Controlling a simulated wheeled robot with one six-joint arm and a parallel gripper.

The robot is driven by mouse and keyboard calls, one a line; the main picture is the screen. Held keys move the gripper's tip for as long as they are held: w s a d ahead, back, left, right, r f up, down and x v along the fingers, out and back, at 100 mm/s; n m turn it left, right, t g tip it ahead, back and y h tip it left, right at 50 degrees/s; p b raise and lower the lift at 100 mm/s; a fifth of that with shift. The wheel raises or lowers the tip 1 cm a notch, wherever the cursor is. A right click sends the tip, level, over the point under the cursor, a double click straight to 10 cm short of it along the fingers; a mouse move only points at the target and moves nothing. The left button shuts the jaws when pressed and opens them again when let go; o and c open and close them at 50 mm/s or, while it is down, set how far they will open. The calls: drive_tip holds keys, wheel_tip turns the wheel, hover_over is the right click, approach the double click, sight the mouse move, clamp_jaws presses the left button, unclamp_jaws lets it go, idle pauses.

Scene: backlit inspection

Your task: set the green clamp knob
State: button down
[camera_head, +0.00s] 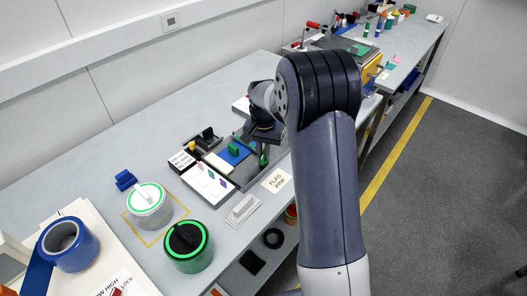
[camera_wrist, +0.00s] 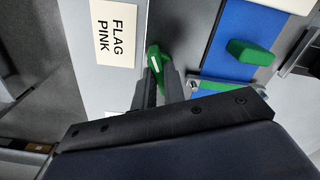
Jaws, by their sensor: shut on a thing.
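The green clamp knob (camera_wrist: 154,58), with a pale line on its face, sits between my fingertips in the wrist view. My gripper (camera_wrist: 157,78) is shut on it, and the fingers hide part of it. The knob also shows in the head view (camera_head: 263,160), low on the grey fixture's right side, under my gripper (camera_head: 264,145). Its base and exact angle are hard to make out. A second green piece (camera_wrist: 250,52) lies on a blue plate (camera_wrist: 237,22), to the right of the knob in the wrist view and apart from my gripper.
A "FLAG PINK" card (camera_head: 277,180) lies beside the fixture. A white card with coloured marks (camera_head: 208,184) is at its front. Left are a white canister (camera_head: 149,213), a black-and-green canister (camera_head: 188,255) and a blue tape roll (camera_head: 68,244).

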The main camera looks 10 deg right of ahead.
drive_tip(key=m, duration=0.4)
drive_tip(key=shift+m, duration=0.4)
idle(0.4)
drive_tip(key=c, duration=1.5)
unclamp_jaws()
wheel_tip(320, 180, up, 11)
drive_tip(key=shift+f+b, duration=0.1)
drive_tip(key=shift+b, duration=0.45)
wheel_tip(320, 180, down, 11)
drive_tip(key=shift+r+p, duration=0.1)
drive_tip(key=shift+p, duration=0.3)
